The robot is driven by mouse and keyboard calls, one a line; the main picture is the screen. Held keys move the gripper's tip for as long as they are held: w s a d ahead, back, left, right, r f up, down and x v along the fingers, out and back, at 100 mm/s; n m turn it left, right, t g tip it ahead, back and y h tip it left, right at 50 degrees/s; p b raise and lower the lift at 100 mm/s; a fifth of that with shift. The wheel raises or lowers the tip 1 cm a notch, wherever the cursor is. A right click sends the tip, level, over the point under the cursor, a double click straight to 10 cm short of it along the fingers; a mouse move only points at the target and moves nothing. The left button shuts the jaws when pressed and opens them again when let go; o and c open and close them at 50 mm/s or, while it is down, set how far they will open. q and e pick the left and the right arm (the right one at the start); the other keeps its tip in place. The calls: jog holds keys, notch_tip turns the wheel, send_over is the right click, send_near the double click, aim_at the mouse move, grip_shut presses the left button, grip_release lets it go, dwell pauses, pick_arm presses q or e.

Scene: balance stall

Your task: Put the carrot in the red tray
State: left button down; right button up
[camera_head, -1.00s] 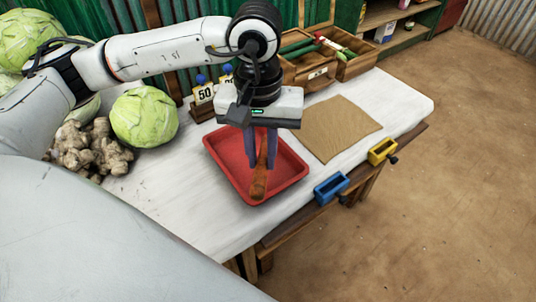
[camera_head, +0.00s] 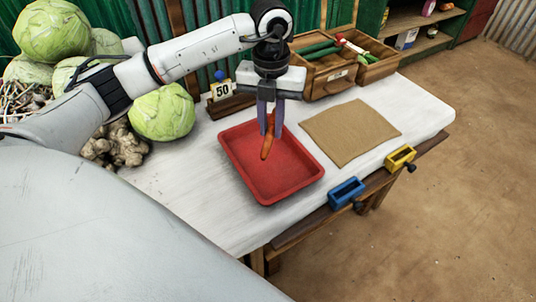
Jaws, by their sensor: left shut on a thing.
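The orange carrot (camera_head: 267,146) hangs tilted, nearly upright, between the fingers of my left gripper (camera_head: 270,134). The gripper is shut on it, with its fingers pointing down. The red tray (camera_head: 276,188) lies on the white table, and the carrot is in front of its inside in this view. I cannot tell whether the carrot's lower tip touches the tray floor. The carrot's upper part is partly hidden by the fingers. My right gripper is not in view.
A brown mat (camera_head: 352,132) lies right of the tray. Blue (camera_head: 346,192) and yellow (camera_head: 400,158) boxes sit at the table's front edge. A wooden crate (camera_head: 330,76), a "50" sign (camera_head: 222,90), cabbages (camera_head: 163,114) and ginger (camera_head: 116,146) stand behind and left.

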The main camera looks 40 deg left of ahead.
aim_at(268, 161)
pick_arm(q)
jog(key=n, duration=0.2)
jog(key=a+f+n, duration=0.1)
jog(key=n, duration=0.1)
jog(key=shift+w+a, duration=0.1)
jog(key=shift+w, duration=0.2)
notch_tip(268, 161, down, 10)
jog(key=shift+r, duration=0.1)
jog(key=c, duration=1.6)
grip_release()
notch_tip(268, 161, up, 12)
jog(key=shift+r, duration=0.1)
